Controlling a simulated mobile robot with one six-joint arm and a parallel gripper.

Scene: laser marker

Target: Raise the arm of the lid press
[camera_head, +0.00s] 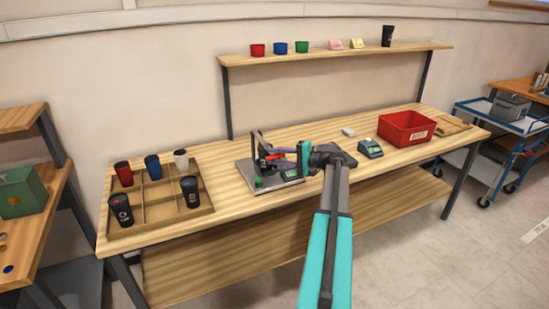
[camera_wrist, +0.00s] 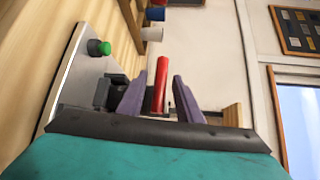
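The lid press (camera_head: 243,173) stands on the workbench, with a grey base plate, a dark frame and a green knob. The plate (camera_wrist: 75,75) and green knob (camera_wrist: 98,47) also show at the left of the wrist view. The press arm's red handle (camera_wrist: 160,84) lies between the two purple fingers of my gripper (camera_wrist: 160,80). The fingers are apart, with a gap visible on each side of the handle. In the head view my gripper (camera_head: 279,158) is at the press from the right, and it partly hides the frame and arm.
A wooden compartment tray (camera_head: 160,214) with several cups is at the bench's left. A small grey-blue device (camera_head: 371,149) and a red bin (camera_head: 405,129) stand to the right. A shelf (camera_head: 340,54) with cups runs behind. Bare bench lies between tray and press.

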